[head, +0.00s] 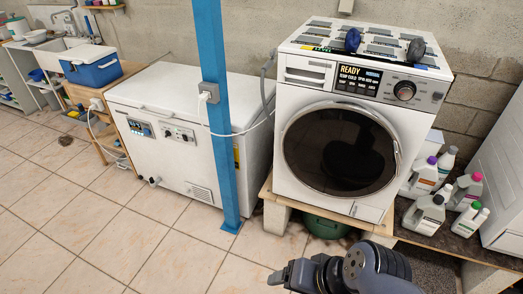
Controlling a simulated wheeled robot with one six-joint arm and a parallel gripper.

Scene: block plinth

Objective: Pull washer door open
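The white washer (296,92) stands on a wooden board raised on pale blocks, right of centre. Its round door (340,150) has dark glass in a silver rim, and it looks closed against the front. The lit display above it reads "READY". My gripper (281,276) is at the bottom edge, below and in front of the washer, apart from the door. Its tip points left; the frame cuts off part of the arm, and the finger gap is not clear.
A blue post (213,130) stands left of the washer, before a white chest freezer (150,102). Several detergent bottles (423,215) stand right of the washer on a board. A green basin (325,227) sits beneath it. Tiled floor at the left front is clear.

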